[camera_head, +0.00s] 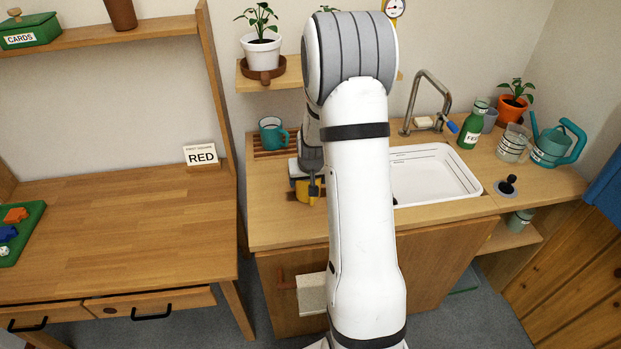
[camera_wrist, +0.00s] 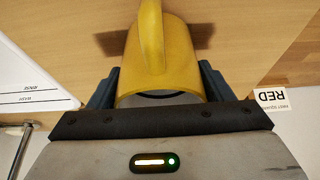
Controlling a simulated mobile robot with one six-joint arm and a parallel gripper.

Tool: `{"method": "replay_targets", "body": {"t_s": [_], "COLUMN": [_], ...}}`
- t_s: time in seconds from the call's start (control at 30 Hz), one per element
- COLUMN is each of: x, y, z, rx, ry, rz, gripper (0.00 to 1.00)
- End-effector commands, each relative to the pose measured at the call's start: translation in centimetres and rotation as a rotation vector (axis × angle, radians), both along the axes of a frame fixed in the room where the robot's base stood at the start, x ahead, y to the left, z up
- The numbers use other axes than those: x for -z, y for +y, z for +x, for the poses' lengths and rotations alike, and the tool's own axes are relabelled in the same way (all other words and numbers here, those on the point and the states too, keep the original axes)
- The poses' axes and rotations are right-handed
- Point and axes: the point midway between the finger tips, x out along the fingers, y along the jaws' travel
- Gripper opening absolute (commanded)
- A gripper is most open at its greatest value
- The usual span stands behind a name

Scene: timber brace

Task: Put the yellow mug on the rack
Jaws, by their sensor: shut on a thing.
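The yellow mug (camera_wrist: 172,62) is between the two fingers of my gripper (camera_wrist: 158,80) in the wrist view, with its handle toward the top of the picture. In the head view the mug (camera_head: 304,193) shows small beneath my gripper (camera_head: 307,186), over the counter left of the sink. I cannot tell whether the mug touches the counter. The slatted wooden rack (camera_head: 262,154) lies at the back left of the counter, behind and left of my gripper. A teal mug (camera_head: 271,133) stands on it. My arm may hide the rack's right end.
The white sink (camera_head: 432,176) is right of my arm, with a faucet (camera_head: 425,100) behind it. A green bottle (camera_head: 473,125) and watering can (camera_head: 555,145) stand farther right. A shelf (camera_head: 262,80) with a potted plant hangs above the rack. The counter's left front is clear.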

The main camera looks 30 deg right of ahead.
Motion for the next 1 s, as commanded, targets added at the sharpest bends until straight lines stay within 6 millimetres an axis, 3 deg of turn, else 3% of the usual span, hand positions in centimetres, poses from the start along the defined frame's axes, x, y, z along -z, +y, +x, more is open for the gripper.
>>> {"method": "replay_targets", "body": {"t_s": [0.3,0.33,0.6,0.87,1.0], "x": [0.3,0.3,0.2,0.0,-1.0], "y": [0.0,0.0,0.1,0.1,0.2], "z": [0.1,0.1,0.1,0.1,-0.2], "rx": [-0.001,-0.002,-0.002,-0.003,-0.003], "ry": [-0.003,-0.002,-0.002,-0.002,-0.005], "rz": [-0.001,-0.001,-0.001,-0.001,-0.003], "gripper": [0.43,0.74,0.95,0.95,0.95]}}
